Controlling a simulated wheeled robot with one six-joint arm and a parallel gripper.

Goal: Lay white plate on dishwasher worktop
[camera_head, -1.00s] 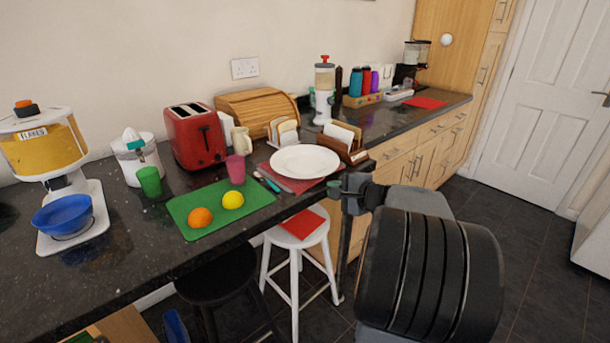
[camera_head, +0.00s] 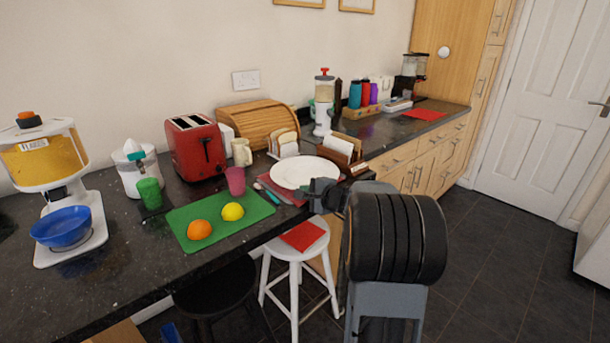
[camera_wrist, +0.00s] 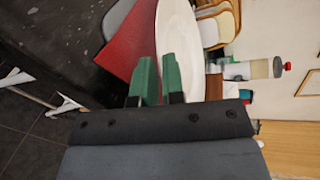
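The white plate (camera_head: 304,171) lies on the worktop near its front edge, on a red mat (camera_head: 275,190). Its right part meets my gripper (camera_head: 322,194), which is at the worktop's front edge. In the wrist view the plate (camera_wrist: 180,38) is seen steeply from the side. The two green fingertips of my gripper (camera_wrist: 159,80) stand close together at its near rim, with a narrow gap between them. The left finger overlaps the red mat (camera_wrist: 130,40) and the right one overlaps the plate. Whether they grip the rim cannot be told.
A toast rack (camera_head: 284,144), a wooden holder with white cards (camera_head: 340,146) and a pink cup (camera_head: 235,181) stand close around the plate. A green board (camera_head: 215,222) with fruit is to the left. A white stool (camera_head: 298,250) is below. A red mat (camera_head: 424,114) lies clear farther right.

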